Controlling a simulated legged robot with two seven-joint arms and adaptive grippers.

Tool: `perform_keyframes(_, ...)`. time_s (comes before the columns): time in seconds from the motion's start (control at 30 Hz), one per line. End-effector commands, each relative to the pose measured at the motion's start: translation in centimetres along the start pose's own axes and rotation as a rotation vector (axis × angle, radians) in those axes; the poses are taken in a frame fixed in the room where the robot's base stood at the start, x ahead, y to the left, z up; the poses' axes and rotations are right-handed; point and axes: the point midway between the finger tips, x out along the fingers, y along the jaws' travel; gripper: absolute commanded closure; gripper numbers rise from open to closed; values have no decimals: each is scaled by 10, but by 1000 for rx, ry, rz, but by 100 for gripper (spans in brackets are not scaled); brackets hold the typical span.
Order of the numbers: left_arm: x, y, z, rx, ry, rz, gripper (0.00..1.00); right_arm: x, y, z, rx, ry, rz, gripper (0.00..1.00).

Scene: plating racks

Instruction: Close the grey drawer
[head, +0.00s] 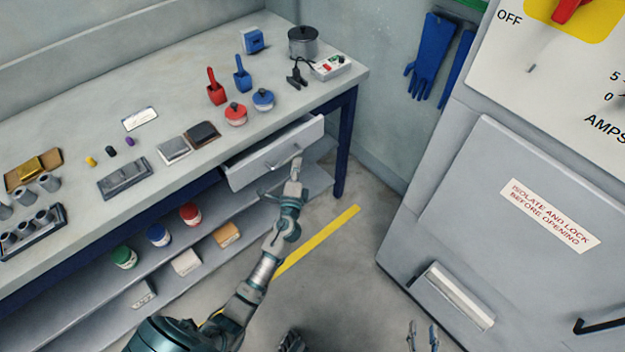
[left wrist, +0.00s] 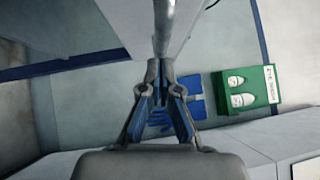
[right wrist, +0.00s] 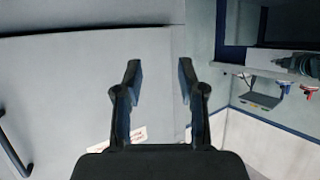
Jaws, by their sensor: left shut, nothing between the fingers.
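In the left wrist view the shut fingers (left wrist: 161,68) meet just below a pale grey panel and bar. My right gripper (head: 422,337) is open and empty, low in front of the grey cabinet; its spread fingers show in the right wrist view (right wrist: 160,82).
The bench top (head: 75,115) holds red and blue scoops, jars, a pot and metal blocks. A lower shelf (head: 150,275) holds jars and boxes. The large grey cabinet (head: 460,190) stands at right. Floor with a yellow stripe (head: 325,237) is free between.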

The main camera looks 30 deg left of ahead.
Motion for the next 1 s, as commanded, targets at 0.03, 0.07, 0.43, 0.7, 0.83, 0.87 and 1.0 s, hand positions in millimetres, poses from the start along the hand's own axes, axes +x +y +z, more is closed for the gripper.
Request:
perform_keyframes(0.03, 8, 3, 9, 3, -3, 0, 100, 1, 0, -1, 1, 12, -1, 60)
perform_keyframes(0.07, 13, 4, 13, 3, -2, 0, 100, 2, 0, -2, 1, 21, -2, 60)
perform_keyframes(0.43, 47, 14, 48, 0, -1, 1, 100, 4, -3, -16, 5, 112, -6, 60)
perform_keyframes(0.7, 53, 14, 55, 1, -4, -1, 100, 4, -4, -21, 7, 136, -9, 60)
perform_keyframes(0.83, 54, 13, 56, 0, -5, -2, 100, 4, -4, -22, 6, 138, -9, 60)
perform_keyframes(0.87, 54, 13, 57, 0, -6, -2, 100, 4, -4, -23, 6, 139, -9, 60)
perform_keyframes(1.0, 54, 13, 59, -1, -9, -2, 100, 5, -4, -24, 5, 140, -9, 60)
